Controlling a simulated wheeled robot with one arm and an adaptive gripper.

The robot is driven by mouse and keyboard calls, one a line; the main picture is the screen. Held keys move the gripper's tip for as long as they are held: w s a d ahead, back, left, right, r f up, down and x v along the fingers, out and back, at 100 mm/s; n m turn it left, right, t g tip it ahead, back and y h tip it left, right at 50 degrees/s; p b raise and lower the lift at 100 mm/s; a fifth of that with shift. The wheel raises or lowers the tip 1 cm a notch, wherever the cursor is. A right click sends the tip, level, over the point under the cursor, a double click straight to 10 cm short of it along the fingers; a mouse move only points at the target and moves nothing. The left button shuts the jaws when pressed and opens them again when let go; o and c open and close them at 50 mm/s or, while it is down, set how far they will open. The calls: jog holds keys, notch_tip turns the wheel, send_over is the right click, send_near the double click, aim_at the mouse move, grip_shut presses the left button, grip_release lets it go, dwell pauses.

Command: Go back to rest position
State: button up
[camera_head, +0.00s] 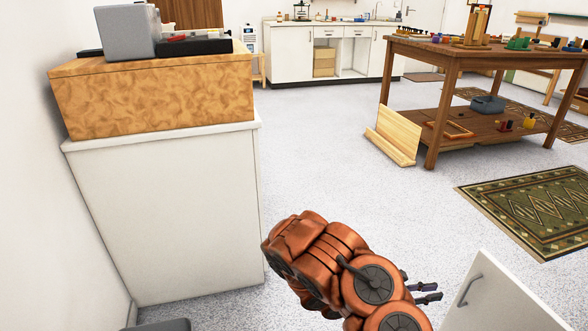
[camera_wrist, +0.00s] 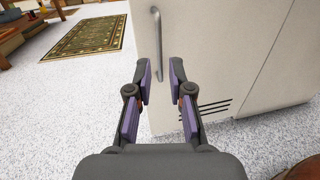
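My gripper (camera_head: 428,291) is at the lower middle right of the head view, at the end of my copper-coloured arm. In the wrist view my gripper (camera_wrist: 160,72) has its two purple-padded fingers apart, with nothing held between them. A white panel (camera_head: 505,305) with a grey bar handle (camera_head: 468,290) stands just right of the fingers in the head view. In the wrist view the handle (camera_wrist: 157,40) shows beyond and between the fingertips. The fingers look clear of it, though the exact distance is hard to tell.
A white cabinet (camera_head: 170,215) with a wooden top block stands at left, close to my arm. A wooden table (camera_head: 430,52) with a lower shelf is at back right. A patterned rug (camera_head: 535,210) lies at right. The speckled floor (camera_head: 340,150) between is open.

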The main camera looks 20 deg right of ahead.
jog(key=shift+r, duration=0.1)
jog(key=s+a+r+m+g+y+p, duration=0.1)
jog(key=s+a+r+m+y+p, duration=0.25)
jog(key=r, duration=0.75)
jog(key=s+a+r+m+g+y+p, duration=0.1)
jog(key=a+r+m+g+p, duration=0.2)
jog(key=r+p, duration=0.55)
jog(key=s+a+r+m+y+p, duration=0.25)
jog(key=r+m+p, duration=0.2)
jog(key=r, duration=0.75)
jog(key=s+a+r+m+t+y+p, duration=0.1)
jog(key=s+a+r+t+y+p, duration=0.1)
jog(key=a+r+p, duration=0.5)
jog(key=s+a+r+m+t+y+p, duration=0.1)
jog(key=a+r+t+y+p, duration=0.2)
jog(key=a+r+p, duration=0.4)
jog(key=s+a+r+m+t+y+p, duration=0.1)
jog(key=a+r+y+p, duration=0.4)
jog(key=a+r, duration=0.8)
jog(key=s+a+t+p, duration=0.1)
jog(key=a+t+p, duration=0.1)
jog(key=a+p, duration=0.1)
jog(key=shift+s, duration=0.35)
jog(key=shift+d+f, duration=0.1)
jog(key=shift+d, duration=0.05)
